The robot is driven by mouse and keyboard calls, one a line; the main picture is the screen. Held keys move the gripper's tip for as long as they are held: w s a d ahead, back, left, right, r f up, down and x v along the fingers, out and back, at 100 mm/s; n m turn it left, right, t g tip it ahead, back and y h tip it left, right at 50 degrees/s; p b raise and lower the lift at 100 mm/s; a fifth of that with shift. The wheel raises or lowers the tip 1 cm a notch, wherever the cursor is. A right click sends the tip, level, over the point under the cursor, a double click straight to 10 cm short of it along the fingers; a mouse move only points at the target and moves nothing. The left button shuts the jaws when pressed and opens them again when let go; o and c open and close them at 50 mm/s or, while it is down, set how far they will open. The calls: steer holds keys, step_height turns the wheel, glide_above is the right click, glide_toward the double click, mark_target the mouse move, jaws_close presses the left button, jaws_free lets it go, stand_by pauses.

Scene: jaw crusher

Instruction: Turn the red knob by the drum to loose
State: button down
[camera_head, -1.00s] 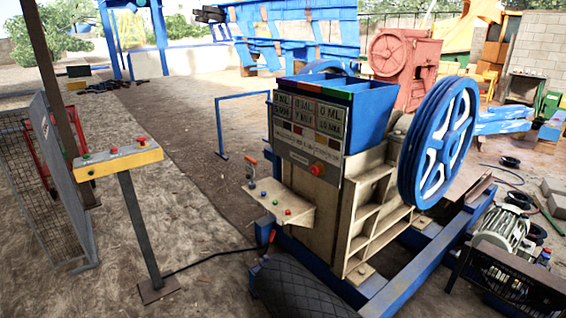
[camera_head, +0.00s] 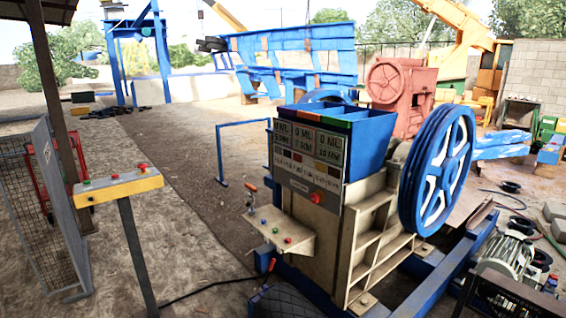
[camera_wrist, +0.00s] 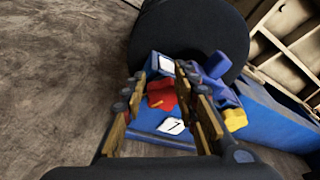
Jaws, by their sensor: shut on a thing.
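In the wrist view a red lobed knob (camera_wrist: 162,97) with a small yellow mark sits on a blue plate (camera_wrist: 148,128). My gripper (camera_wrist: 160,74) has its two yellowish fingers on either side of the knob and is shut on it. The fingers partly hide the knob's sides. A white label (camera_wrist: 172,126) with a dark line mark lies in front of it, and another white label (camera_wrist: 163,65) is behind it. A large black round body, perhaps the drum (camera_wrist: 190,28), rises just beyond.
A yellow part (camera_wrist: 235,118) and a blue lobed part (camera_wrist: 214,66) are close to the right finger. The crusher (camera_head: 335,225) with its blue flywheel (camera_head: 440,170) fills the middle right of the head view. A yellow button stand (camera_head: 118,187) is at left; open ground lies between.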

steer(key=shift+s+a+f+g, duration=0.15)
steer(key=shift+s+a+f, duration=0.2)
steer(key=shift+a, duration=0.15)
steer(key=shift+s+a+f+g, duration=0.15)
steer(key=shift+s+a+f, duration=0.2)
steer(key=shift+a, duration=0.15)
steer(key=shift+s+r, duration=0.1)
steer(key=shift+r, duration=0.15)
steer(key=shift+s+d+r, duration=0.15)
steer(key=shift+s+d, duration=0.8)
steer(key=shift+d, duration=0.15)
steer(key=shift+s+d+r, duration=0.15)
steer(key=shift+s+d, duration=0.8)
steer(key=shift+d, duration=0.1)
